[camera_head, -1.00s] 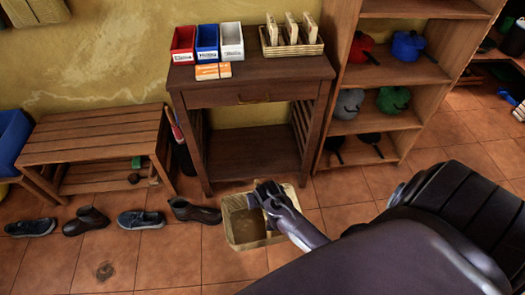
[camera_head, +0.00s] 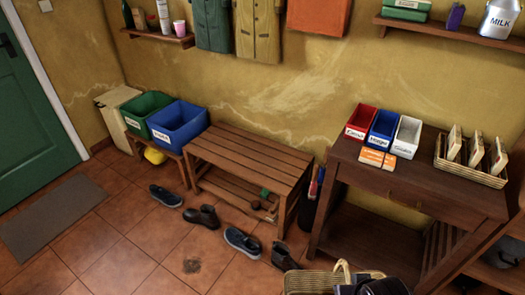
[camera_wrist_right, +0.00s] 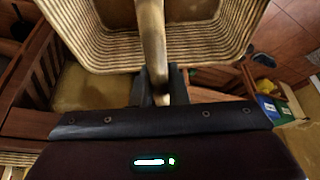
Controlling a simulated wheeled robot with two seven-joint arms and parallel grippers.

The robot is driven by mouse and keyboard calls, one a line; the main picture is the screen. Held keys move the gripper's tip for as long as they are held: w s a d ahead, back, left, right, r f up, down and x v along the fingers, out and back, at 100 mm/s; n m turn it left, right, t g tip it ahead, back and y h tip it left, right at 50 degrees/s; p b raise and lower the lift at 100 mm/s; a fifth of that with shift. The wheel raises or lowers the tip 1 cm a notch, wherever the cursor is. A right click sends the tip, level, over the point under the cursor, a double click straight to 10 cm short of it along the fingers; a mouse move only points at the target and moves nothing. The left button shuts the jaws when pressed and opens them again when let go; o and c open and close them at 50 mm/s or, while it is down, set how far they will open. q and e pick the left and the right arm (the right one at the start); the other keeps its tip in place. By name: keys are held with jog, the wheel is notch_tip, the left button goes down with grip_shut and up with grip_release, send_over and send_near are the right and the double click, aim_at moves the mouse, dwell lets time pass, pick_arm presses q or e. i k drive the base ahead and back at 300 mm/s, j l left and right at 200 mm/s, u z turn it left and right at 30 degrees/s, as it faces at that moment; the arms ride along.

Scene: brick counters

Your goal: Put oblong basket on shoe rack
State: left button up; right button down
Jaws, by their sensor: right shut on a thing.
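The oblong basket (camera_head: 308,283) is pale wicker with a raised handle. It shows at the bottom edge of the head view, partly cut off. My right gripper (camera_head: 372,285) is beside it there. In the right wrist view my right gripper (camera_wrist_right: 161,88) is shut on the handle of the basket (camera_wrist_right: 85,45), which hangs clear of the floor. A slatted wooden bench (camera_head: 250,150) with a lower shelf, seemingly the shoe rack, stands against the wall left of the basket. Its top is bare. My left gripper is not in view.
Several shoes, including a blue one (camera_head: 242,242), lie on the floor before the bench. Blue (camera_head: 178,125) and green (camera_head: 145,112) bins stand left of it. A dark wooden table (camera_head: 425,185) with small boxes and a wicker tray stands right.

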aim_at(269, 163)
jog(key=i+j, duration=1)
jog(key=i, duration=0.15)
jog(key=i+j, duration=1.05)
jog(key=i, duration=0.15)
